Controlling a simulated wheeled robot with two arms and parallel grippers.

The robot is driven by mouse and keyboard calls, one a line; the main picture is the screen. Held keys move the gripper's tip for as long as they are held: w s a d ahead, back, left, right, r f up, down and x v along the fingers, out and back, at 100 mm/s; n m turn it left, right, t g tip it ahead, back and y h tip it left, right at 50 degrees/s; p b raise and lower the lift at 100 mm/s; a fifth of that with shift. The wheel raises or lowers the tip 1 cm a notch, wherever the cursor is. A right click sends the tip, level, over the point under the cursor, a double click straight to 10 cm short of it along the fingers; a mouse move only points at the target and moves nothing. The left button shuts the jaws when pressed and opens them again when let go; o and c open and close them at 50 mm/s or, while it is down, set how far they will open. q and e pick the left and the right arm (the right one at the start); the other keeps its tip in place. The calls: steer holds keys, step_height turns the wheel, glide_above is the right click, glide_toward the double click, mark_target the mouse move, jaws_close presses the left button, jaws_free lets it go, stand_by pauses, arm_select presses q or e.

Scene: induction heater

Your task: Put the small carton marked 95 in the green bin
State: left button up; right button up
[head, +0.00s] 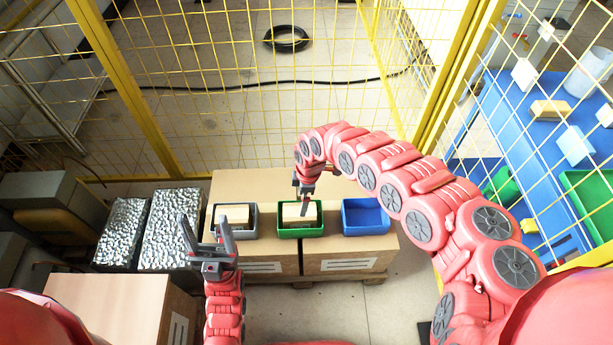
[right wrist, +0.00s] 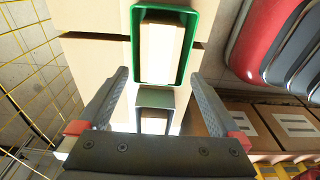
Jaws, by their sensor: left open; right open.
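The green bin (head: 289,233) stands in the middle of a row of three bins. A small pale carton (head: 294,212) lies inside it; its marking is not readable. In the right wrist view the green bin (right wrist: 134,50) and carton (right wrist: 161,52) are at the top centre. My right gripper (head: 304,203) is above the green bin, open and empty, its fingers (right wrist: 160,76) apart from the carton. The grey bin (head: 246,235) to the left holds another pale carton (head: 235,213). My left gripper (head: 205,238) is open and empty, in front of the grey bin's left side.
A blue bin (head: 366,218) to the right looks empty. The bins stand on large cardboard boxes (head: 348,260). Silvery blocks (head: 172,230) stand at the left. Yellow mesh fencing (head: 240,110) closes off the back; a blue table (head: 540,140) is beyond it at the right.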

step_height(320, 180, up, 14)
steer(key=d+p, duration=0.1)
steer(key=p, duration=0.3)
steer(key=shift+d+p, duration=0.35)
